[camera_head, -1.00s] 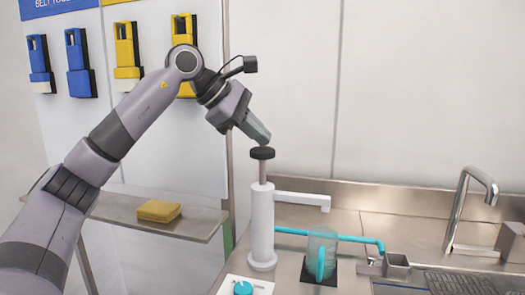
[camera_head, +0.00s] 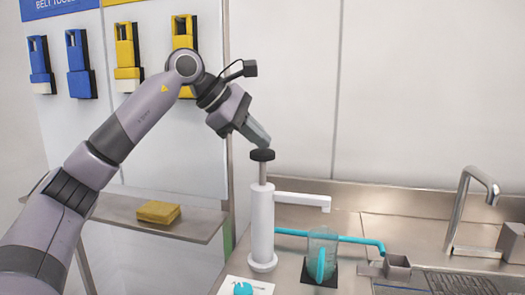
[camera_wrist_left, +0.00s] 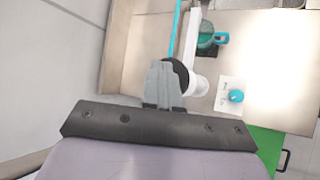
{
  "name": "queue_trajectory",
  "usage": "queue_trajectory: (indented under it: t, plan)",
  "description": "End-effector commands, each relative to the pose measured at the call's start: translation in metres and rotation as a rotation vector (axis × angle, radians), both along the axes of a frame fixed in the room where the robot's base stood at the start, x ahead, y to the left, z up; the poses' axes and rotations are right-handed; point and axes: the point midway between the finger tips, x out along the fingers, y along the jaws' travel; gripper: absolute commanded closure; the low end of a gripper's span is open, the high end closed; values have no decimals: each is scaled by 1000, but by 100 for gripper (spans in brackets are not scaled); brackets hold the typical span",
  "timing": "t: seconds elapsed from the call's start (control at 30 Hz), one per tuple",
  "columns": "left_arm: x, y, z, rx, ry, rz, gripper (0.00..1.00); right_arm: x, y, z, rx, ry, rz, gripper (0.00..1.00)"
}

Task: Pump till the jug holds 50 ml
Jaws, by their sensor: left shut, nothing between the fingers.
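A white hand pump (camera_head: 262,225) stands upright on the steel counter, with a black knob (camera_head: 262,155) on its raised rod and a spout reaching right. A clear jug (camera_head: 322,247) with a teal handle (camera_head: 318,264) stands on a dark square below the spout; its liquid level is too small to read. My left gripper (camera_head: 264,143) is shut and empty, its tips just above or touching the knob; I cannot tell which. In the left wrist view the gripper (camera_wrist_left: 163,85) partly covers the knob (camera_wrist_left: 180,72), and the jug (camera_wrist_left: 208,38) shows beyond. My right gripper is not in view.
A tap (camera_head: 467,205) and drain grate stand at right. A teal dial (camera_head: 243,288) sits on a white card in front of the pump.

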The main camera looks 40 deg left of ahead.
Motion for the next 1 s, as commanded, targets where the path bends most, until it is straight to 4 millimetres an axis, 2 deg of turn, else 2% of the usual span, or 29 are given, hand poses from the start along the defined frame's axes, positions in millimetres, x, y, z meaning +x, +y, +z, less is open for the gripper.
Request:
queue_trajectory:
  t: [1.0]
  plan:
    - [0, 0, -14, 2, 4, 0, 100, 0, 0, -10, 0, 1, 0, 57]
